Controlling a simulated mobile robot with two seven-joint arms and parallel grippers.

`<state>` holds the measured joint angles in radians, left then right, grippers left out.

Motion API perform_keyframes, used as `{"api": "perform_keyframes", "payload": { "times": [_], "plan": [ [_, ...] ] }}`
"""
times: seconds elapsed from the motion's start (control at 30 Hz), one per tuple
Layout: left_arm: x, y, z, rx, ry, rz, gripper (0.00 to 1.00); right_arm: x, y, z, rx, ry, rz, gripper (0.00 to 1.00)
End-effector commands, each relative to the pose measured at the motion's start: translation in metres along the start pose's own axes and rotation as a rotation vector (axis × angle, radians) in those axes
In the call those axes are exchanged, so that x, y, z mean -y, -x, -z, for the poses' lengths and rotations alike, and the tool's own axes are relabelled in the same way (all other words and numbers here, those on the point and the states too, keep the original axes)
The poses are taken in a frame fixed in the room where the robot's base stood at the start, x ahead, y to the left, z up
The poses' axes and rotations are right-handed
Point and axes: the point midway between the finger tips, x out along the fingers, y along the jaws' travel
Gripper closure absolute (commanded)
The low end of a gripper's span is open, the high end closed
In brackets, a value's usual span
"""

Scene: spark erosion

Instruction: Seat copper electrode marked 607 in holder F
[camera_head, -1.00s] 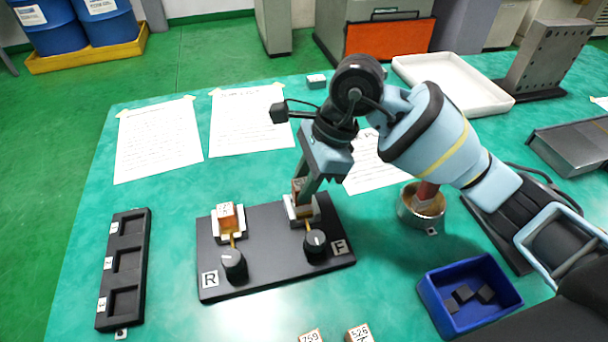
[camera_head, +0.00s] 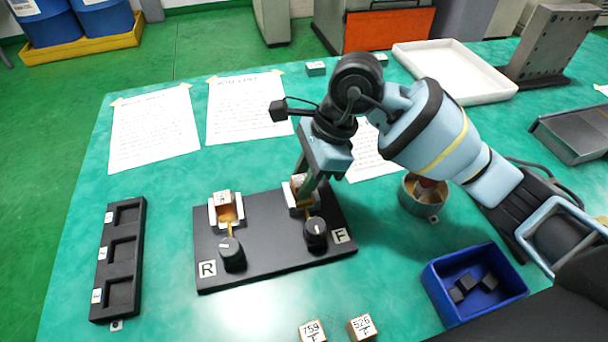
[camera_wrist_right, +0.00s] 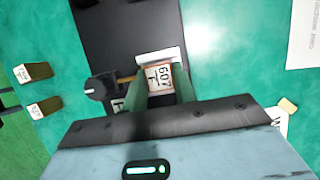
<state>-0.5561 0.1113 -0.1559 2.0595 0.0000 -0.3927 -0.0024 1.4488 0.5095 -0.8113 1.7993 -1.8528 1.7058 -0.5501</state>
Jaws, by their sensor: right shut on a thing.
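The copper electrode marked 607 (camera_wrist_right: 158,77) sits at holder F between the fingers of my right gripper (camera_wrist_right: 166,92), its label facing up. In the head view the same electrode (camera_head: 298,181) is partly hidden by my right gripper (camera_head: 308,190), which is shut on it. Holder F (camera_head: 311,206) has a pale bracket, a black knob (camera_head: 316,232) and an F label on the black base plate (camera_head: 272,255). Whether the electrode is fully down in the holder, I cannot tell. Holder R (camera_head: 229,211) beside it holds another copper electrode (camera_head: 223,198). My left gripper is not in view.
Blocks marked 759 (camera_head: 313,331) and 526 (camera_head: 361,327) stand at the front edge. A blue bin (camera_head: 440,290) with dark blocks is right, a black three-slot rack (camera_head: 103,285) left. A metal cup (camera_head: 411,203) stands behind the bin. Paper sheets lie at the back.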

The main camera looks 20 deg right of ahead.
Motion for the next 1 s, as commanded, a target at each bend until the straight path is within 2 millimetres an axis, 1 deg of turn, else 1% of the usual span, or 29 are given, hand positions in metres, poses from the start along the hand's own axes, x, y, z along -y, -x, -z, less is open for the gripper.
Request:
{"api": "perform_keyframes", "payload": {
  "times": [0.3, 0.33, 0.5, 1.0],
  "plan": [
    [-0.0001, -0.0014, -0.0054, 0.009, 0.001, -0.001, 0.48, 0.0003, -0.0032, 0.0011, 0.002, 0.001, 0.001, 1.00],
    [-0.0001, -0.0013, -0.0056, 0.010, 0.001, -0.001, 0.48, 0.0003, -0.0030, 0.0010, 0.002, 0.001, 0.002, 0.70],
    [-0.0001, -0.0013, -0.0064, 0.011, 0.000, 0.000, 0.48, 0.0002, -0.0030, 0.0011, 0.001, 0.000, 0.001, 0.48],
    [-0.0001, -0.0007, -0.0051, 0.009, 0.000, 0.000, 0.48, -0.0002, -0.0027, 0.0012, -0.001, -0.001, -0.001, 0.47]
  ]
}}
